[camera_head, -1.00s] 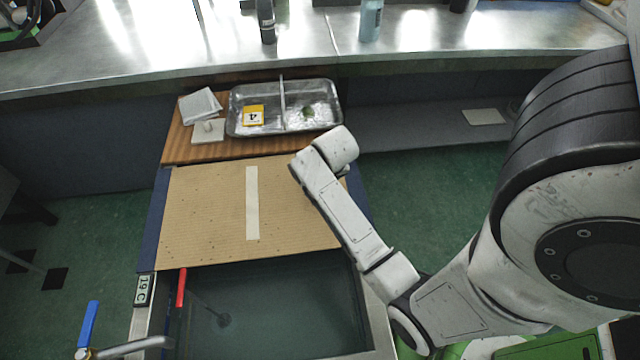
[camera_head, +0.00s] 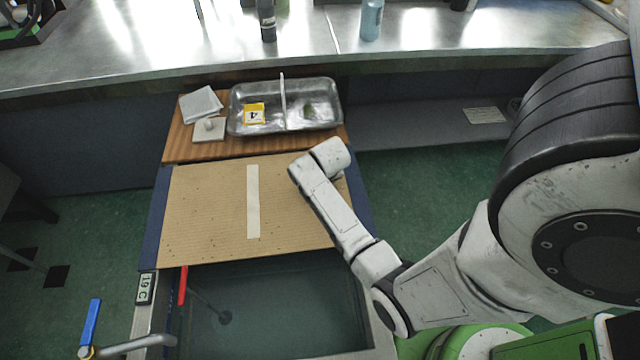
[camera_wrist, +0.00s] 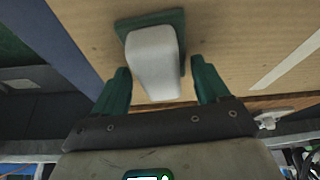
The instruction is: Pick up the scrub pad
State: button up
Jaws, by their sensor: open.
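The scrub pad (camera_wrist: 152,62) shows in the wrist view as a pale grey-white block with a dark green backing, on the brown corrugated board (camera_wrist: 225,35). My gripper (camera_wrist: 159,66) is open, with one dark green finger on each side of the pad's near end. The pad lies between and beyond the fingertips; I cannot tell whether they touch it. In the head view my wrist is over the right part of the board (camera_head: 205,215), and my arm hides the pad and the fingers.
A divided metal tray (camera_head: 236,128) stands on a wooden board (camera_head: 180,145) behind, holding a yellow number card (camera_head: 254,113) and a small greenish piece (camera_head: 309,109). A water-filled basin (camera_head: 275,300) is in front, with a red-handled tool (camera_head: 183,286).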

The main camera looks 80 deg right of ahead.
jog(key=shift+f, duration=0.2)
dwell(0.5)
jog(key=c, duration=0.7)
jog(key=shift+c, duration=0.2)
jog(key=shift+r, duration=0.5)
notch_tip(320, 180, up, 3)
jog(key=shift+f, duration=0.15)
jog(key=s+a+r+b, duration=0.1)
jog(key=s+a+r, duration=0.8)
jog(key=s+a, duration=0.1)
jog(key=shift+r, duration=0.4)
